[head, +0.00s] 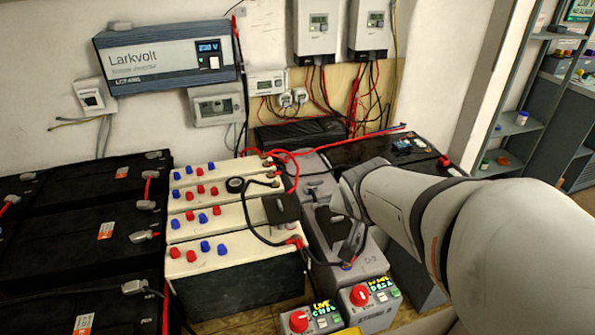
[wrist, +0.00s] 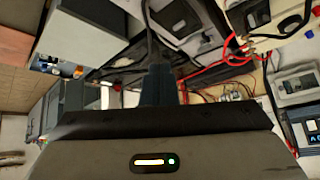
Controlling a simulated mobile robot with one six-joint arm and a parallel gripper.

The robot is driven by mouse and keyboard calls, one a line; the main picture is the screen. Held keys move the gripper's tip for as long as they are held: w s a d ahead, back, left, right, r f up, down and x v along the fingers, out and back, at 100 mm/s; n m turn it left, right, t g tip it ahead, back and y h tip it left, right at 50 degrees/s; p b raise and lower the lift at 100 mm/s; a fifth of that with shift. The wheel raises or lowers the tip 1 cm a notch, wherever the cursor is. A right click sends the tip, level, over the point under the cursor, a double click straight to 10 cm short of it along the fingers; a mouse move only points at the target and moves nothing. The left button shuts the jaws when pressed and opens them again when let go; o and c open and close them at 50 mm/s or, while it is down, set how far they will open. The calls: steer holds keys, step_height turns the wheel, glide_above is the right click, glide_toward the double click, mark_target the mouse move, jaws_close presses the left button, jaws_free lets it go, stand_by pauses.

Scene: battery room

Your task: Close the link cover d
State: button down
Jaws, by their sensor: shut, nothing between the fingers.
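My gripper (head: 349,251) is shut and empty, pointing down over the grey battery case marked D-2 (head: 369,262). In the wrist view its dark fingers (wrist: 158,72) are together at the middle. A dark cover piece (head: 326,222) shows on the grey case, just left of my gripper and partly hidden by it. Whether it is link cover d, and how far it stands open, I cannot tell. Another black cover (head: 282,209) sits at the right edge of the cream batteries. A grey case with a dark recess (wrist: 180,20) shows beyond the fingers in the wrist view.
Cream batteries (head: 205,263) with red and blue caps stand at left, black batteries (head: 90,235) farther left. Two small boxes with red knobs (head: 361,295) stand in front. Red cables (head: 290,160) and a black cable loop lie close by. Wall units hang behind.

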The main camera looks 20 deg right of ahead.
steer(key=w+d+f+m+t+b, duration=0.3)
steer(key=w+d+f+m+b, duration=0.2)
steer(key=d+f+b, duration=0.3)
steer(key=m+t+y+p, duration=0.2)
steer(key=m+t+y, duration=0.15)
steer(key=m, duration=0.25)
glide_toward(338, 220)
steer(key=w+f+b, duration=0.1)
steer(key=f+g+b, duration=0.1)
steer(key=f, duration=0.1)
steer(key=shift+w, duration=0.35)
steer(key=w, duration=0.2)
steer(key=shift+w+r, duration=0.1)
steer(key=shift+w, duration=0.95)
